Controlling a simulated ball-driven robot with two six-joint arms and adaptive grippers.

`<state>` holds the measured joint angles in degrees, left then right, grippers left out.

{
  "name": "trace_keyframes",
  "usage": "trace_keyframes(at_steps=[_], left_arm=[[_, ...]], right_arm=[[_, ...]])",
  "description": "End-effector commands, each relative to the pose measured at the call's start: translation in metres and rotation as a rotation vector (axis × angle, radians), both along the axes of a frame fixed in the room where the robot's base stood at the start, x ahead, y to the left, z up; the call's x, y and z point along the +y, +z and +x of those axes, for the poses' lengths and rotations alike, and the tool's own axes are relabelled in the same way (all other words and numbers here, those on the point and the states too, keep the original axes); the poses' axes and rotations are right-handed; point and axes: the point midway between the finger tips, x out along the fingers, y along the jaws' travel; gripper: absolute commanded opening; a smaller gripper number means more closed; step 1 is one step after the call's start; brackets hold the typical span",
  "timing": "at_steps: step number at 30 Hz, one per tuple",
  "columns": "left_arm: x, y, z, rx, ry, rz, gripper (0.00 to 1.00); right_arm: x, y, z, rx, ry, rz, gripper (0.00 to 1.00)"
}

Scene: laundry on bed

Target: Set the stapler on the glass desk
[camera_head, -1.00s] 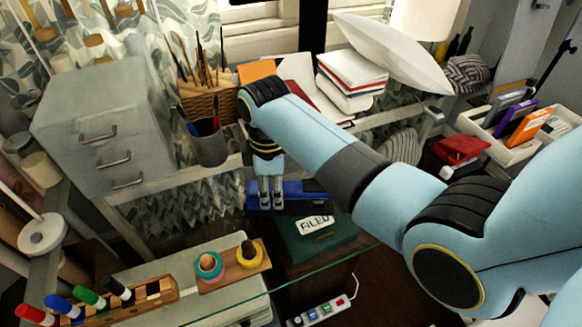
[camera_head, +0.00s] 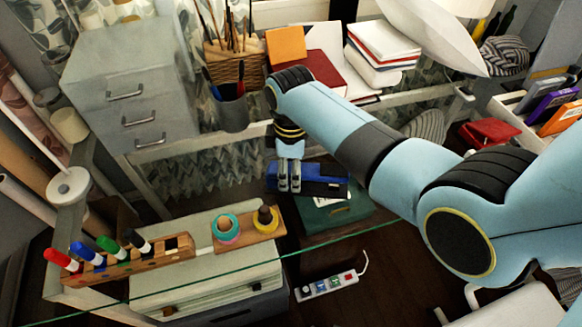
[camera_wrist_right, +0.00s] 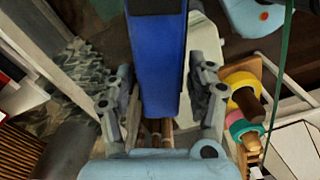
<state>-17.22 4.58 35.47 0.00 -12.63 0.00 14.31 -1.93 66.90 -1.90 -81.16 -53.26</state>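The stapler (camera_head: 325,187) is blue with a dark lower part. My right gripper (camera_head: 289,187) points down with its fingers around the stapler's left part in the head view. In the right wrist view the blue stapler (camera_wrist_right: 158,50) lies between the two fingers, which are closed in on its sides. The glass desk is see-through; its green front edge (camera_head: 340,239) runs across the head view. The stapler appears over the glass, behind that edge; its height above it cannot be told. My left gripper is not in view.
A marker stand (camera_head: 120,268) and a wooden tape holder (camera_head: 247,231) are at front left. A grey drawer unit (camera_head: 130,85), pencil cup (camera_head: 232,112) and books (camera_head: 383,45) stand at the back. A power strip (camera_head: 326,287) lies lower down.

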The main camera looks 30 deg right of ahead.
Motion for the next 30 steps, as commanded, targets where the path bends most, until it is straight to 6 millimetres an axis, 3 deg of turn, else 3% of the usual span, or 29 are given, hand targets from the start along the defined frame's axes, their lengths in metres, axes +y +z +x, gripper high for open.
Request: trace_keyframes(at_steps=[9, 13, 24, 30], left_arm=[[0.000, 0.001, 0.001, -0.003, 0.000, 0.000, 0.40], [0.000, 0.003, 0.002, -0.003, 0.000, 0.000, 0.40], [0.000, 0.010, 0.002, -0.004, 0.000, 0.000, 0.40], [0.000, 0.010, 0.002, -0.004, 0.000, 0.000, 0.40]], right_arm=[[0.000, 0.001, 0.000, 0.000, 0.000, 0.000, 0.65], [0.000, 0.012, 0.001, -0.003, 0.000, 0.000, 0.65], [0.000, 0.091, 0.001, -0.003, 0.000, 0.001, 0.65], [0.000, 0.117, 0.001, -0.002, 0.000, 0.001, 0.65]])
